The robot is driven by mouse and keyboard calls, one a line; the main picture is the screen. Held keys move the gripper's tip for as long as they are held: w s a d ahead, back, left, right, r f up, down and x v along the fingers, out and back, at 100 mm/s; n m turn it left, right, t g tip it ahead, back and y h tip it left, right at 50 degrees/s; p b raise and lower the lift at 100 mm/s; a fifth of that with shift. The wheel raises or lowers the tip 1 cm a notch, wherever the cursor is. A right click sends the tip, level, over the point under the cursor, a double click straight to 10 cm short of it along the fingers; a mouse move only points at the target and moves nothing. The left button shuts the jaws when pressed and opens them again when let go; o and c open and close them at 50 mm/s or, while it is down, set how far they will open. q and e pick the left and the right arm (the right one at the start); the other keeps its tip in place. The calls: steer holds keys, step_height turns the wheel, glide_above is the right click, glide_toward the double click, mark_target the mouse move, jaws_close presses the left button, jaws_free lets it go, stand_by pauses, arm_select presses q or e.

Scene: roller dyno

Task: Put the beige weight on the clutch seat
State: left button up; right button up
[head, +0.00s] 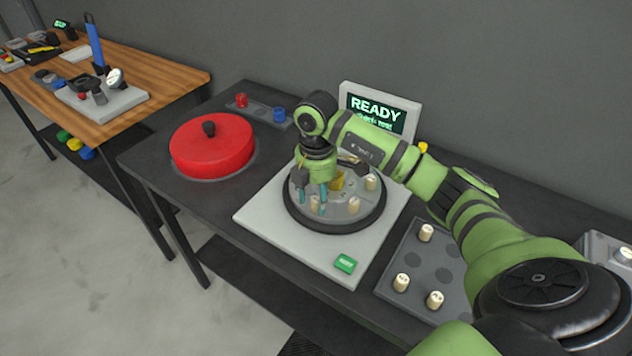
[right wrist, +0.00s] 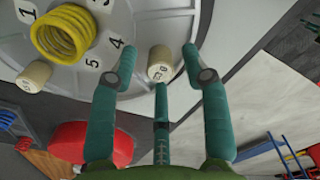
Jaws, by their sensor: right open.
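My right gripper (head: 311,196) points down over the left front part of the round grey clutch plate (head: 340,222). Its teal fingers are open. In the right wrist view, a beige weight (right wrist: 159,62) stands between the open fingertips (right wrist: 160,72), near the plate's rim. It also shows beside the fingers in the head view (head: 315,204); I cannot tell whether a finger touches it. More beige weights stand on the plate, at its front (head: 354,205) and right (head: 371,183). A yellow coil (right wrist: 63,32) sits at the plate's middle, among printed numbers. My left gripper is not in view.
A dark tray (head: 428,256) at the right holds 3 beige weights (head: 426,232). A red round cover (head: 212,146) lies to the left. A screen reading READY (head: 382,112) stands behind the plate, and a green button (head: 345,263) is in front. A wooden bench (head: 150,68) stands at left.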

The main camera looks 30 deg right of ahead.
mark_target(316, 198)
step_height(316, 198, up, 5)
steer(key=shift+w+f+b, duration=0.1)
steer(key=shift+b, duration=0.75)
step_height(316, 198, up, 7)
steer(key=shift+p, duration=0.35)
